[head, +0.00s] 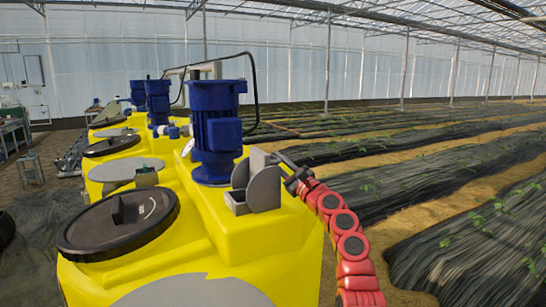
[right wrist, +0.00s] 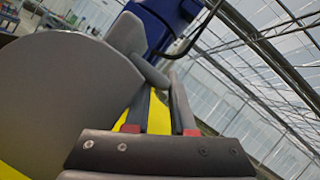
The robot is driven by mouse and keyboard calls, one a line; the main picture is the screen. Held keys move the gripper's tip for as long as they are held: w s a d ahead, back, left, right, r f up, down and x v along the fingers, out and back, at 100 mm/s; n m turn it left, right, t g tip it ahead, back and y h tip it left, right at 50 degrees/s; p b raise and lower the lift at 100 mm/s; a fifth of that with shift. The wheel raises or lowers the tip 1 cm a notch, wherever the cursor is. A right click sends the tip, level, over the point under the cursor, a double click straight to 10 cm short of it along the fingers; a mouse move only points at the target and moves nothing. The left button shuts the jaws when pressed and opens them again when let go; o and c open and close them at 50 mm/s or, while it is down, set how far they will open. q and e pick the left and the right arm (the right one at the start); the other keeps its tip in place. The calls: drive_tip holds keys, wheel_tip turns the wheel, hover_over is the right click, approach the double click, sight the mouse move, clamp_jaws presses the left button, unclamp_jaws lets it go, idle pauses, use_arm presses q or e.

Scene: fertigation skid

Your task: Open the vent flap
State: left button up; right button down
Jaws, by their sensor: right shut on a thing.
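The grey vent fitting (head: 240,202) sits on top of the nearest yellow tank, right of a blue motor. A rounded grey plate (head: 264,189) stands upright on it; I cannot tell how far the flap is open. The plate fills the left of the right wrist view (right wrist: 60,95). My right gripper (head: 291,178), at the right of the fitting, is shut on a grey bar (right wrist: 151,73) beside the plate. Its fingers (right wrist: 162,100) hide part of the bar. My left gripper is not in view.
The blue motor (head: 216,130) rises close to the left of the fitting. A black round lid (head: 120,222) lies on the yellow tank (head: 270,250) at the front left. More tanks and motors stand behind. Planted rows (head: 450,200) lie to the right.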

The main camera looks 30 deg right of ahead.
drive_tip(key=shift+s+d+r+m, duration=0.1)
drive_tip(key=shift+d+r+m, duration=0.2)
drive_tip(key=shift+m, duration=0.2)
drive_tip(key=shift+t+h, duration=0.3)
drive_tip(key=shift+h, duration=0.1)
drive_tip(key=c, duration=1.1)
unclamp_jaws()
drive_tip(key=shift+o, duration=1)
drive_tip(key=shift+f, duration=0.1)
drive_tip(key=shift+o, duration=0.5)
drive_tip(key=shift+f, duration=0.15)
drive_tip(key=shift+s+f, duration=0.15)
drive_tip(key=shift+s, duration=0.05)
drive_tip(key=b+v, duration=0.3)
drive_tip(key=v, duration=1.3)
drive_tip(key=shift+s+d+b, duration=0.3)
drive_tip(key=shift+s+b, duration=0.1)
